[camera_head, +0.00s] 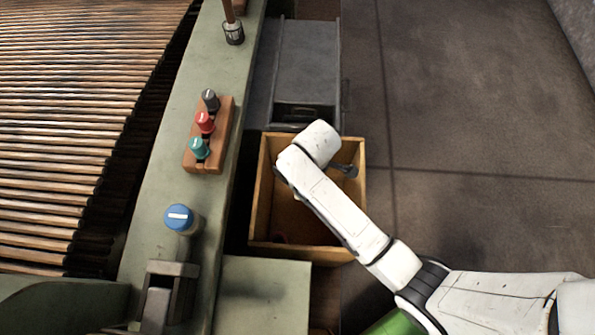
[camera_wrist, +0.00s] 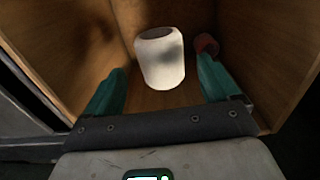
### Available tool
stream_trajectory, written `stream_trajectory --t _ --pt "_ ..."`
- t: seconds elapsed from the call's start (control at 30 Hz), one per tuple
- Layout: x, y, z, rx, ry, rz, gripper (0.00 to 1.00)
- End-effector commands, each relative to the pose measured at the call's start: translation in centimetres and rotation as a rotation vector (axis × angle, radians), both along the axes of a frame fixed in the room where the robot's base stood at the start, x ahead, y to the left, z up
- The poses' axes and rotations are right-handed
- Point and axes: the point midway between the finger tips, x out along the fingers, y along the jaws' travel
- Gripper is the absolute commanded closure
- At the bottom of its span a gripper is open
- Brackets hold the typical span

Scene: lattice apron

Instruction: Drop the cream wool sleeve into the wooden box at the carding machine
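The cream wool sleeve (camera_wrist: 162,64), a pale hollow cylinder with a dark opening, is inside the wooden box (camera_wrist: 60,45) in the wrist view. It stands roughly upright; I cannot tell whether it touches the floor of the box. My gripper (camera_wrist: 160,66) is open, its two teal fingers spread, with a visible gap on each side of the sleeve. In the head view the wooden box (camera_head: 258,205) sits beside the carding machine (camera_head: 150,225). My arm reaches over the box and hides the sleeve there.
A small reddish-brown round thing (camera_wrist: 207,44) lies in the box beyond the right finger. The machine's frame carries grey, red and teal knobs (camera_head: 204,123) and a blue knob (camera_head: 180,217). A grey metal case (camera_head: 306,70) stands behind the box. Floor to the right is clear.

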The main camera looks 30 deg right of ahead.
Motion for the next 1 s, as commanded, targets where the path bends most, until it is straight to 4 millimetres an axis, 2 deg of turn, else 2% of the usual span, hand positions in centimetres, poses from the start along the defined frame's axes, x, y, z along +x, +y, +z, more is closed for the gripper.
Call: stream_trajectory --t 0.03,0.1,0.33,0.43,0.57,0.8,1.0 --pt "0.0 0.0 0.0 0.000 0.000 0.000 0.06" --pt "0.0 0.0 0.0 0.000 0.000 0.000 0.00" --pt "0.0 0.0 0.1 0.000 0.000 0.000 0.00" --pt "0.0 0.0 0.7 0.000 -0.001 0.000 0.00" --pt "0.1 0.0 2.7 0.000 -0.003 -0.002 0.00" --pt "0.1 0.0 7.4 0.002 -0.004 -0.001 0.00" --pt "0.1 0.0 10.0 0.001 -0.002 0.000 0.00"
